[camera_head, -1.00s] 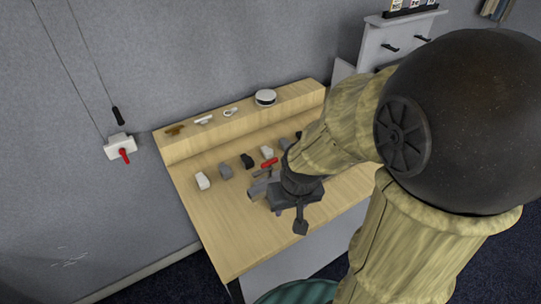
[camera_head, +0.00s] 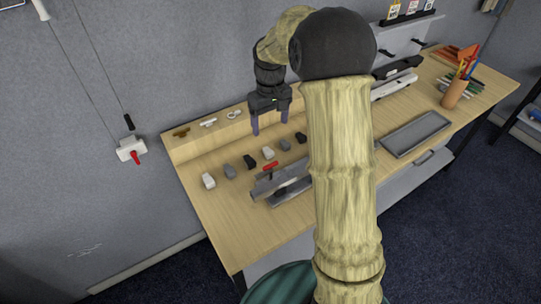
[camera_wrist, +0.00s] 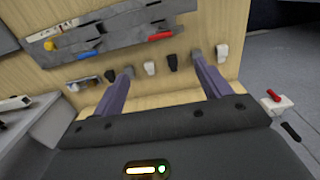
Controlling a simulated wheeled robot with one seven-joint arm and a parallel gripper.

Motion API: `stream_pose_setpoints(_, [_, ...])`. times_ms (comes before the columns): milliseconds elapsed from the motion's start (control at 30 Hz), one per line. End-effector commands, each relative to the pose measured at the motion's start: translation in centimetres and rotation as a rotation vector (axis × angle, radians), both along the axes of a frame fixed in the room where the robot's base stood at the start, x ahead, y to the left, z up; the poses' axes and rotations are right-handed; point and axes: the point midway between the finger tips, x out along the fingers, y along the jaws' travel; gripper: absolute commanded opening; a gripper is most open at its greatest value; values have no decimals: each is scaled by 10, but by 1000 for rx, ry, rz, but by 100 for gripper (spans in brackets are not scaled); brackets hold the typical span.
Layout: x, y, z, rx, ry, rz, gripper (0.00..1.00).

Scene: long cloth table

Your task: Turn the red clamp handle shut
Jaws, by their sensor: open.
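The red clamp handle (camera_head: 270,166) lies on a long grey metal fixture (camera_head: 262,188) on the wooden bench. In the wrist view the handle (camera_wrist: 160,36) is at the right end of the fixture (camera_wrist: 110,42), which also bears a yellow knob and a blue part. My gripper (camera_head: 269,128) is open and empty, fingers pointing down, above the back of the bench near the raised ledge. In the wrist view its fingertips (camera_wrist: 162,64) are spread apart, and the handle shows beyond them, clear of both. My arm hides the fixture's right part in the head view.
Several small grey, black and white blocks (camera_head: 229,171) stand in a row between the fixture and ledge (camera_head: 190,147). A white wall box (camera_head: 127,148) with its own red lever hangs at left. A grey tray (camera_head: 415,133) and pen cup (camera_head: 454,94) are right. The bench's front left is bare.

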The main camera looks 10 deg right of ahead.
Motion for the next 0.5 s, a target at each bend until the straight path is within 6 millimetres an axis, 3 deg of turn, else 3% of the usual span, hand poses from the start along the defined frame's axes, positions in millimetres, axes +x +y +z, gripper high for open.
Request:
stream_pose_setpoints(333, [0,-1,-2,0,-1,-3,76])
stream_pose_setpoints(500, [0,-1,-15,0,2,-3,76])
